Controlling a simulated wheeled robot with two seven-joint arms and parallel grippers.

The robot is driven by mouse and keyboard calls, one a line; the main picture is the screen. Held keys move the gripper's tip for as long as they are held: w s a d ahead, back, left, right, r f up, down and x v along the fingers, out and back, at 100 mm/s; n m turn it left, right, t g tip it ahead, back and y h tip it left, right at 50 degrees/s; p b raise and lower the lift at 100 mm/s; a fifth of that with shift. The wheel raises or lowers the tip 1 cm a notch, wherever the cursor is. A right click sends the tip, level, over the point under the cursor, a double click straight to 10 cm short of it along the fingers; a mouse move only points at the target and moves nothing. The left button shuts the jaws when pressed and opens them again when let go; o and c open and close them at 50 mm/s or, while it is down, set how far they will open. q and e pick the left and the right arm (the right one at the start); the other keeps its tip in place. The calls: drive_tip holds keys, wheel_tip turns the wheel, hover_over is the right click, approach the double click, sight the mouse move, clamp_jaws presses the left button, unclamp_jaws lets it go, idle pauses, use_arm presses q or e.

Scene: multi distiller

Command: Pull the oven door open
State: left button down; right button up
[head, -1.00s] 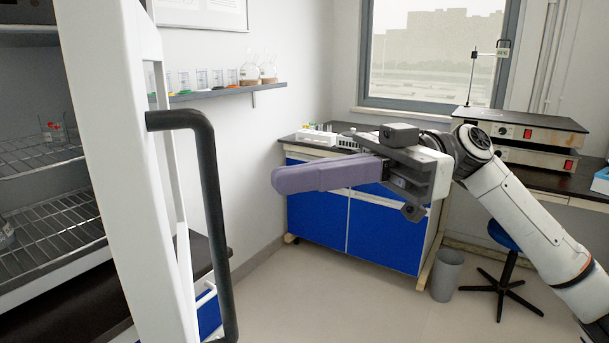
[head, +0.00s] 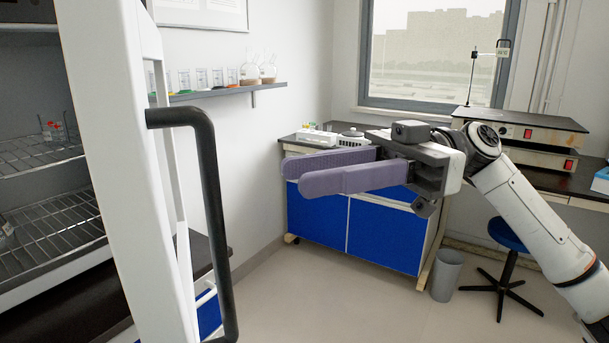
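The white oven door (head: 120,150) stands swung out on the left, seen nearly edge-on, with the oven's inside showing to its left. Its black bar handle (head: 212,200) runs vertically on the door's right side. My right gripper (head: 292,175) reaches in from the right, with two long purple-grey fingers pointing left. The fingers are spread apart with nothing between them. Their tips are to the right of the handle and do not touch it. My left gripper is not in view.
Wire racks (head: 50,230) sit inside the oven. A wall shelf (head: 225,92) holds several glass vessels. A blue cabinet (head: 385,235) stands behind my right gripper, with a stool (head: 508,235) and a bin (head: 447,275) to its right. The floor (head: 330,305) in front is clear.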

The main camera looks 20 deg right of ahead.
drive_tip(key=d, duration=0.8)
drive_tip(key=shift+w+d+b, duration=0.3)
drive_tip(key=shift+c, duration=0.4)
